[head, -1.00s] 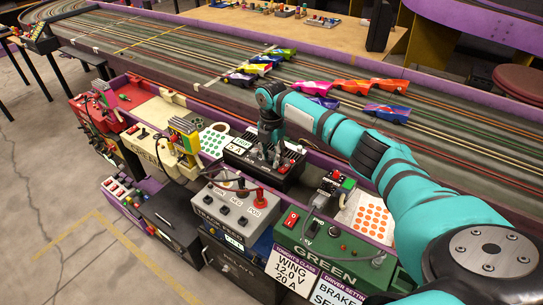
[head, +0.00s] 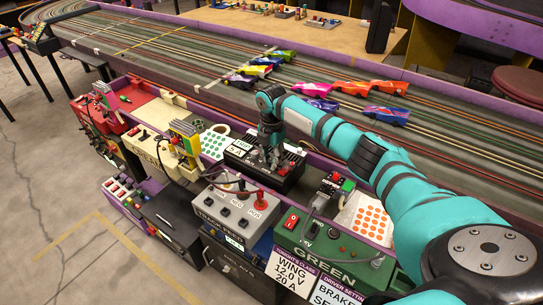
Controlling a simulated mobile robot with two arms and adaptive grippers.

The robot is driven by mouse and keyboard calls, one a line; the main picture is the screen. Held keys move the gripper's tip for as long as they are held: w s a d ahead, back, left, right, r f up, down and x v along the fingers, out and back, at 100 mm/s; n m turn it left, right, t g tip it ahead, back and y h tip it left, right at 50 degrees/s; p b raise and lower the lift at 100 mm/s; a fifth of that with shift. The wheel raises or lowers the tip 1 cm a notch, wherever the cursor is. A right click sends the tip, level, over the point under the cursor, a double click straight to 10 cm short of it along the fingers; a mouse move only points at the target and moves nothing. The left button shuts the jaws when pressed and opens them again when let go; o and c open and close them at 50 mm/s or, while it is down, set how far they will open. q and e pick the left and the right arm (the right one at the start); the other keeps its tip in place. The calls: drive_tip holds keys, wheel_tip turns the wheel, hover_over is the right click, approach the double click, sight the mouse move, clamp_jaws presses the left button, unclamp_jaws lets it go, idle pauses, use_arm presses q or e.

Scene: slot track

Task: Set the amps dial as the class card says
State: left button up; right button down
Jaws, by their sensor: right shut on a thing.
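My right gripper (head: 273,162) points down at the top of this box. It is shut on a knob there, which I take for the amps dial; the fingers hide it and its pointer. The class card (head: 290,272) hangs at the front below the green box and reads "Tonight's class, WING, 12.0 V, 20 A". My left gripper is not in view.
The green box (head: 333,252) and the grey box with red and black plugs (head: 238,212) stand nearer the front. The slot track (head: 290,100) with several toy cars runs behind. A purple rail (head: 320,162) borders the shelf.

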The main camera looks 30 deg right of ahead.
drive_tip(key=m+p, duration=0.3)
drive_tip(key=shift+r, duration=0.25)
drive_tip(key=shift+m+p, duration=1)
drive_tip(key=shift+m, duration=0.1)
drive_tip(key=m+p, duration=0.2)
drive_tip(key=shift+f+m, duration=0.1)
drive_tip(key=shift+m, duration=0.2)
drive_tip(key=m+p, duration=0.1)
drive_tip(key=m, duration=0.2)
drive_tip(key=shift+m+p, duration=0.3)
drive_tip(key=shift+p, duration=0.1)
drive_tip(key=m+p, duration=0.1)
drive_tip(key=m, duration=0.2)
drive_tip(key=shift+m+p, duration=0.3)
drive_tip(key=m+p, duration=0.1)
drive_tip(key=m, duration=0.2)
drive_tip(key=shift+m, duration=0.4)
drive_tip(key=m+p, duration=0.1)
drive_tip(key=m, duration=0.2)
drive_tip(key=shift+f, duration=0.1)
drive_tip(key=shift+m+p, duration=0.4)
drive_tip(key=shift+m, duration=1.6)
